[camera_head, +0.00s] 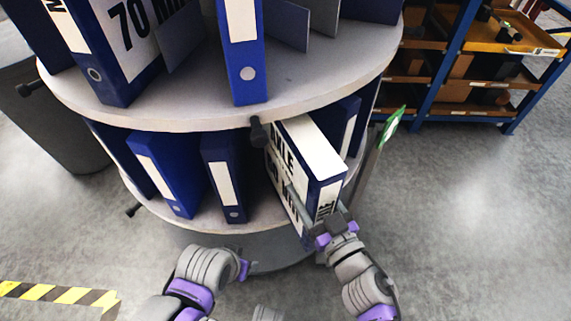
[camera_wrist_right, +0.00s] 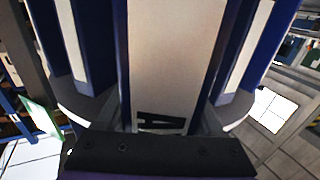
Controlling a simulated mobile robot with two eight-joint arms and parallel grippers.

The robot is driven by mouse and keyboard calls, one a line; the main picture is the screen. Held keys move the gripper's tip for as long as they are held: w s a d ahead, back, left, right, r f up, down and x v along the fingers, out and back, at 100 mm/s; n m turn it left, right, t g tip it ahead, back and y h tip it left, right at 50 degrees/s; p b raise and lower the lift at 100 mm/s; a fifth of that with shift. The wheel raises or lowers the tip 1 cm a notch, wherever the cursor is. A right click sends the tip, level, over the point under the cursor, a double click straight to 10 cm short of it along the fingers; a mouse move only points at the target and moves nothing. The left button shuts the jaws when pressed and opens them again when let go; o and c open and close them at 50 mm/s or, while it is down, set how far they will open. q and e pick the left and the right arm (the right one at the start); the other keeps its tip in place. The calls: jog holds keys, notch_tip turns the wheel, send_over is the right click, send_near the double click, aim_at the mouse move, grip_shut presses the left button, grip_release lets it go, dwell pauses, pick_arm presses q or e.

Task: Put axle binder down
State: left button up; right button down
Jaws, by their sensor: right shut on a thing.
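The axle binder (camera_head: 308,152) is blue and white with black lettering that reads "AXLE" on its side. It stands on the lower round shelf (camera_head: 262,212), at the right front, sticking out a little past the upper shelf. My right gripper (camera_head: 318,203) is shut on the binder's near, outer end, a finger on each side. In the right wrist view the binder's white face (camera_wrist_right: 172,60) fills the middle, with a black letter A near the gripper. My left arm's end (camera_head: 240,268) is low in front of the shelf; its fingers do not show clearly.
Blue binders (camera_head: 222,180) stand on the lower shelf left of the axle binder, and another (camera_head: 347,125) behind it. The upper shelf (camera_head: 200,112) overhangs, with dark knobs on its rim. A green-white sign (camera_head: 393,125) stands close at right. A blue rack (camera_head: 445,65) is farther right.

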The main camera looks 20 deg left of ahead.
jog(key=w+a+f+b, duration=0.2)
jog(key=w+a+f, duration=0.1)
jog(key=w+a, duration=0.4)
jog(key=shift+w+f, duration=0.25)
jog(key=shift+w, duration=0.45)
jog(key=shift+a, duration=0.1)
jog(key=shift+f+b, duration=0.15)
jog(key=shift+b, duration=0.15)
grip_release()
